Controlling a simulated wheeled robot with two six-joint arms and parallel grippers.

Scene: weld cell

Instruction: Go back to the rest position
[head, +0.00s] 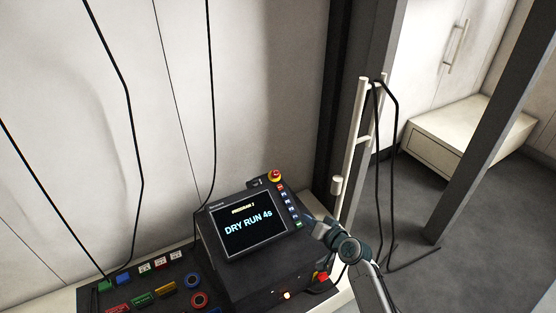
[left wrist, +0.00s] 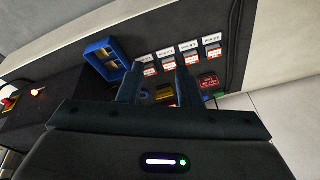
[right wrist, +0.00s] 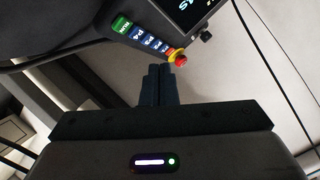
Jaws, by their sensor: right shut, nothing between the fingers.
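My right gripper (head: 314,226) is beside the right edge of the control box (head: 262,262) in the head view. In the right wrist view its two fingers (right wrist: 158,70) are together and empty, close to the red emergency stop (right wrist: 181,60) and the column of blue and green keys (right wrist: 144,36); I cannot tell whether they touch. My left gripper is outside the head view. In the left wrist view its fingers (left wrist: 158,82) stand apart over the dark panel (left wrist: 222,62), with nothing visibly gripped.
The screen (head: 248,231) reads "DRY RUN 4s". Coloured buttons and labelled tags (head: 160,264) cover the panel at lower left. A pale upright rail (head: 350,150) with hanging black cables (head: 392,140) stands to the right. Grey floor (head: 480,245) is open at right.

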